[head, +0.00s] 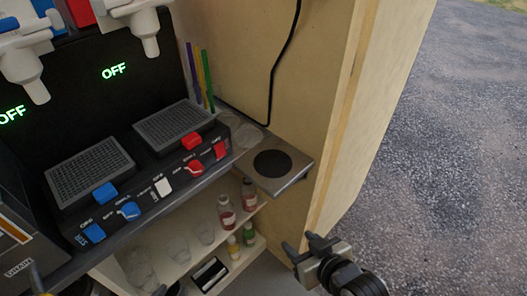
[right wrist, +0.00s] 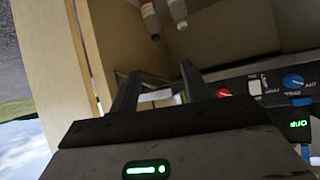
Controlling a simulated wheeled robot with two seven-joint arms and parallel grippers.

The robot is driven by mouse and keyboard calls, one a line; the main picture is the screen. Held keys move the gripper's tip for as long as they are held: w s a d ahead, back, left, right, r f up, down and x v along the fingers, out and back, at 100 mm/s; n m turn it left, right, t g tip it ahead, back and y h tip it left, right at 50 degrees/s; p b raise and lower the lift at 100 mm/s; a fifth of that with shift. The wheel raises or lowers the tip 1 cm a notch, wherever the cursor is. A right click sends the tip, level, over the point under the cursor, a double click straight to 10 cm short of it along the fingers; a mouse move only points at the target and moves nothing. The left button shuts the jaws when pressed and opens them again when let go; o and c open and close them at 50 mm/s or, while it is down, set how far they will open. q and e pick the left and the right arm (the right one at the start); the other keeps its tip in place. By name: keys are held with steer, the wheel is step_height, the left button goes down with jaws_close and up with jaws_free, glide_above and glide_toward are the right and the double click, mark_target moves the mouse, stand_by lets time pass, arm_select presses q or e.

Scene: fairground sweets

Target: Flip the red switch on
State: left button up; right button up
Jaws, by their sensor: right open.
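The red switch (head: 220,150) is a small rocker at the right end of the machine's sloped front panel (head: 143,206) in the head view. A red knob (head: 195,167) sits just left of it. The green displays above read OFF. My right gripper (head: 301,246) is open and empty, low and to the right of the panel, apart from the switch. In the right wrist view its two dark fingers (right wrist: 160,85) stand apart. A red part (right wrist: 223,93) shows beside one finger; I cannot tell whether it is knob or switch. Dark parts at the head view's bottom edge may be my left gripper, mostly cut off.
A metal plate with a black disc (head: 273,163) juts out right of the panel. Below, a shelf holds bottles (head: 226,210) and clear cups (head: 205,232). A wooden side wall (head: 340,130) bounds the stall. White nozzles (head: 145,35) hang above the grated trays. A blue switch (head: 94,232) is at left.

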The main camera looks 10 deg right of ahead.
steer(key=w+a+r+n+y+b, duration=0.2)
steer(key=w+a+r, duration=0.1)
steer(key=w+r, duration=0.45)
steer(key=n+y, duration=0.2)
glide_toward(221, 153)
steer(key=b+x, duration=0.1)
steer(key=x, duration=0.5)
steer(key=shift+d+f, duration=0.1)
steer(key=shift+w+a+f, duration=0.2)
steer(key=shift+w+a, duration=0.15)
steer(key=shift+w, duration=0.1)
arm_select(q)
steer(key=shift+w+d+f, duration=0.2)
steer(key=shift+f, duration=0.15)
steer(key=shift+w+d+f, duration=0.15)
steer(key=shift+f, duration=0.2)
arm_select(e)
steer(key=shift+w+f, duration=0.1)
